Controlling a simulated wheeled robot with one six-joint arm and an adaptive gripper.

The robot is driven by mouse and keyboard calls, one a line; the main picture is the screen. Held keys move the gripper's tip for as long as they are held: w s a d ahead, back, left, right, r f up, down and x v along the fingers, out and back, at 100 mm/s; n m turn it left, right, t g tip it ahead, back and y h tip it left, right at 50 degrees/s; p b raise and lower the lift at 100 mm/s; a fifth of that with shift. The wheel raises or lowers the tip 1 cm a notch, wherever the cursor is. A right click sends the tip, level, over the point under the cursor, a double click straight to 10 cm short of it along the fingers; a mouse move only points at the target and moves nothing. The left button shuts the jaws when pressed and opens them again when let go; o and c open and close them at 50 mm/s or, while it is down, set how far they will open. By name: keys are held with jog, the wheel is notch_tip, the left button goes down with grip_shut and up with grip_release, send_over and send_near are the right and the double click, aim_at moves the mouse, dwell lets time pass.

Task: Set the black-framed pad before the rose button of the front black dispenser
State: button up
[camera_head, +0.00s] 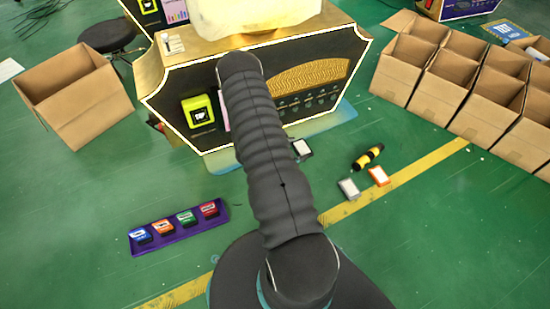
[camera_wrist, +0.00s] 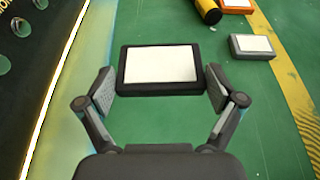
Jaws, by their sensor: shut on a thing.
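The black-framed pad (camera_wrist: 160,65) has a white face and sits between the two fingers of my gripper (camera_wrist: 160,91) in the wrist view, a finger against each short side. In the head view the pad (camera_head: 302,148) shows just right of my arm, near the foot of the front black dispenser (camera_head: 180,98); my arm hides my gripper there. The dispenser has a gold panel and a row of small round buttons (camera_head: 308,101). Some of them also show at the left edge of the wrist view (camera_wrist: 5,64). I cannot tell which is the rose button.
A grey-framed pad (camera_head: 348,188), an orange-framed pad (camera_head: 378,176) and a yellow-black cylinder (camera_head: 368,157) lie to the right. A purple tray (camera_head: 183,235) with several coloured items lies left. Open cardboard boxes (camera_head: 75,105) stand left and right. Green floor between is clear.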

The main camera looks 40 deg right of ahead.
jog(key=w+a+f, duration=0.1)
jog(key=w+f, duration=0.1)
jog(key=w+a+f+b, duration=0.1)
jog(key=w+a+f, duration=0.2)
jog(key=w+f, duration=0.1)
jog(key=shift+w+a, duration=0.15)
jog(key=shift+w, duration=0.2)
jog(key=shift+f+b, duration=0.6)
jog(key=shift+f, duration=1.3)
jog(key=shift+f, duration=0.1)
jog(key=o, duration=0.7)
